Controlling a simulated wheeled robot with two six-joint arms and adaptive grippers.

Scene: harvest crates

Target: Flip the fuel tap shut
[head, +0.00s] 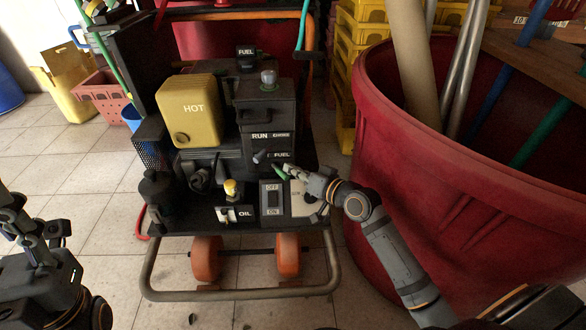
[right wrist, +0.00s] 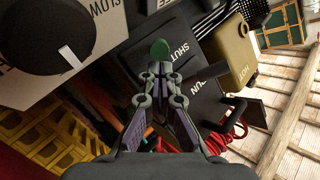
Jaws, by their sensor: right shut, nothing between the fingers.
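The fuel tap's green lever (head: 281,173) sits under the FUEL label on the machine's dark front. It also shows in the right wrist view as a rounded green end (right wrist: 160,48) just past the fingertips. My right gripper (head: 291,172) is shut and empty, with its tips at the lever. In the right wrist view its closed fingers (right wrist: 160,76) hide the lower part of the lever. I cannot tell whether they touch it. My left gripper (head: 12,205) is partly cut off at the left edge, far from the machine.
The machine carries a yellow HOT box (head: 190,108), a rocker switch (head: 272,198) and a dial knob (right wrist: 55,35) close by the fingers. A large red bin (head: 420,170) crowds my right arm. Yellow crates (head: 350,75) stand behind. The tiled floor at left is mostly clear.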

